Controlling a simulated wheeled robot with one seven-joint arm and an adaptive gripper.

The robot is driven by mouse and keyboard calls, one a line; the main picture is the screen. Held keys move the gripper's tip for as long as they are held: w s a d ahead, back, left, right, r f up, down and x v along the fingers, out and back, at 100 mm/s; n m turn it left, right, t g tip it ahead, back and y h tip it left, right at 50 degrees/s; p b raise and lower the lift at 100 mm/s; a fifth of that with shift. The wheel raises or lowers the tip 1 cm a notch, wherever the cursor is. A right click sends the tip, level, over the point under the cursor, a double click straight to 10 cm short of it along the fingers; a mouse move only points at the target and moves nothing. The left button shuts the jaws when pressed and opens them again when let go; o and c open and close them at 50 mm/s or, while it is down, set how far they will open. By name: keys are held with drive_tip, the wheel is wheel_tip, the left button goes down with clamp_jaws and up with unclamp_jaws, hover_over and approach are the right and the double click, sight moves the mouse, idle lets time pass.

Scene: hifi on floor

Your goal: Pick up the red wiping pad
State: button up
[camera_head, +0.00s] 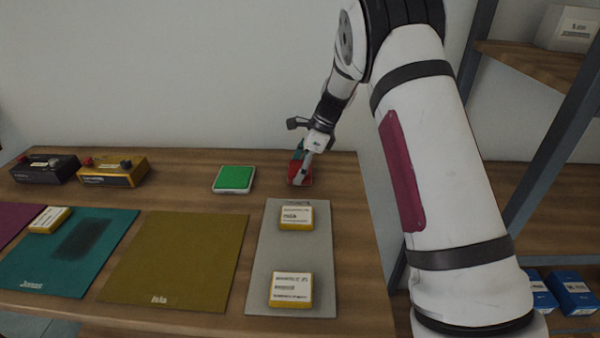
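The red wiping pad (306,173) is on the wooden table near its back right corner. My gripper (300,176) points down at the pad, with a finger in front of its near face. The gripper hides part of the pad. The fingers are small here, and I cannot tell whether they are closed on the pad or only beside it. A green pad (234,178) on a white base lies to the left, apart from the gripper.
A grey mat (262,262) holds two yellow labelled boxes (297,217). Olive (175,260) and teal (105,262) mats lie left; the teal one has a dark smudge. Black (45,170) and yellow (113,172) devices stand at the back left. A shelf (540,62) stands right.

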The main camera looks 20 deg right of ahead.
sight(296, 168)
drive_tip(key=c, duration=0.3)
drive_tip(key=shift+r, duration=0.9)
drive_tip(key=shift+s+d+r+b, duration=0.1)
drive_tip(key=shift+s+r+b, duration=0.05)
drive_tip(key=shift+r, duration=0.3)
drive_tip(key=shift+s+r+b, duration=0.1)
drive_tip(key=shift+r+b, duration=0.05)
drive_tip(key=shift+r, duration=0.3)
drive_tip(key=s+d, duration=0.1)
drive_tip(key=s, duration=0.3)
drive_tip(key=s+d+r, duration=0.1)
drive_tip(key=s+d, duration=0.1)
drive_tip(key=s, duration=0.3)
drive_tip(key=s+d, duration=0.2)
drive_tip(key=s, duration=0.3)
drive_tip(key=shift+s+d+r, duration=0.15)
drive_tip(key=shift+s+r, duration=0.05)
drive_tip(key=shift+s, duration=0.05)
